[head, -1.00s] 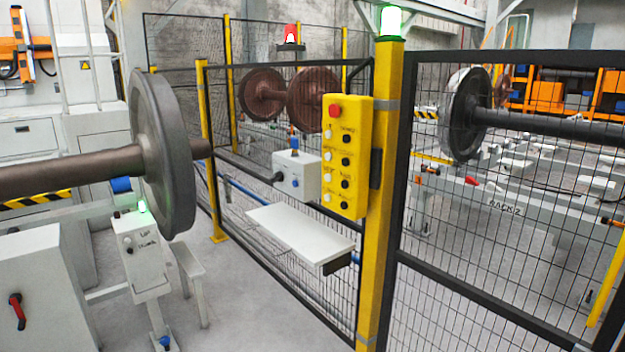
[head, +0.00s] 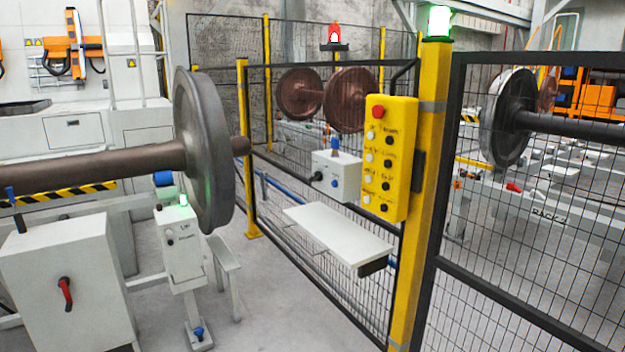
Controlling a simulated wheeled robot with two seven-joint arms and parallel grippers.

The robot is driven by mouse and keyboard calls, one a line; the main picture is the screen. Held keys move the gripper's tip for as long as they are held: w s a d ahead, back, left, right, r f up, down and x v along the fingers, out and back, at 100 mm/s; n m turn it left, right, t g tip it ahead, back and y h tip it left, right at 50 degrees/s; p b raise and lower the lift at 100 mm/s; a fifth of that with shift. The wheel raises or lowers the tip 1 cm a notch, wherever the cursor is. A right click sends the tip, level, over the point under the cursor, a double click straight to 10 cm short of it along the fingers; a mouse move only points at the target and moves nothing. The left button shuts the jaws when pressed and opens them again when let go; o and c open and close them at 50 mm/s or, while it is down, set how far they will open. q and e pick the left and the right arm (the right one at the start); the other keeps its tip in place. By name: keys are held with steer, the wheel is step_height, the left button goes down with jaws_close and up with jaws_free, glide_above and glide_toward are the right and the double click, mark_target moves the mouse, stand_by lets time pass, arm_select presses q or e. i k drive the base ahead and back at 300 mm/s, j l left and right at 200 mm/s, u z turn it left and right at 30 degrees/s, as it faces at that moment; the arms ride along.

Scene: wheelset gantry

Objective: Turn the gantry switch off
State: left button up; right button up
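A yellow control box (head: 390,158) hangs on a yellow post. It has a red button (head: 379,112) on top and rows of white and black buttons below, with labels too small to read. A white box (head: 336,176) with a blue knob on top and a black knob on its front sits to its left on the mesh fence. I cannot tell from labels which is the gantry switch. Neither of my grippers is in view.
A large wheelset (head: 205,150) on a thick axle stands at the left. A small grey pedestal box (head: 180,243) with a green light is below it. A white shelf (head: 338,233) juts from the fence (head: 520,250). Lamps glow green (head: 439,20) and red (head: 335,36). Grey floor is clear in front.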

mark_target(318, 176)
steer(key=i+j+z, duration=0.15)
steer(key=i+j, duration=0.4)
steer(key=i+j+z, duration=0.15)
steer(key=i+j, duration=0.4)
steer(key=j, duration=0.1)
